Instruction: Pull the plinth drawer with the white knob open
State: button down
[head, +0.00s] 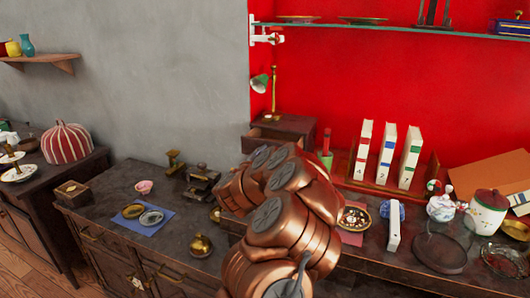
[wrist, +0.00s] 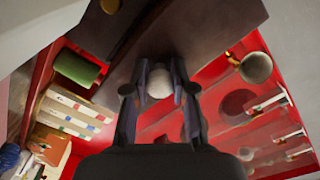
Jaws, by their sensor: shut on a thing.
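The plinth (head: 300,124) is a small dark wooden box at the back of the counter, by the red wall. Its drawer (head: 262,144) appears partly out, with a bit of the inside showing above the front. In the wrist view my gripper (wrist: 159,88) is shut on the white knob (wrist: 159,80), one finger on each side. The dark drawer front (wrist: 205,45) lies just beyond the fingers. In the head view my copper-coloured arm hides the gripper and the knob.
A green lamp (head: 260,83) on a brass post stands at the plinth. A green pot (head: 325,158) and upright white books (head: 386,154) are to its right. Brass pieces (head: 201,182) and a blue cloth (head: 160,222) lie left of my arm. Some bare counter shows between them.

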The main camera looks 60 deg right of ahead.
jog(key=shift+a, duration=0.95)
jog(key=shift+s, duration=0.1)
jog(key=c, duration=0.9)
grip_release()
jog(key=shift+c, duration=0.2)
jog(key=shift+s, duration=0.1)
jog(key=shift+s+a, duration=0.2)
jog(key=shift+a, duration=1)
jog(key=shift+s+a, duration=0.2)
jog(key=shift+a, duration=1.05)
jog(key=shift+s+a, duration=0.2)
jog(key=shift+a, duration=1)
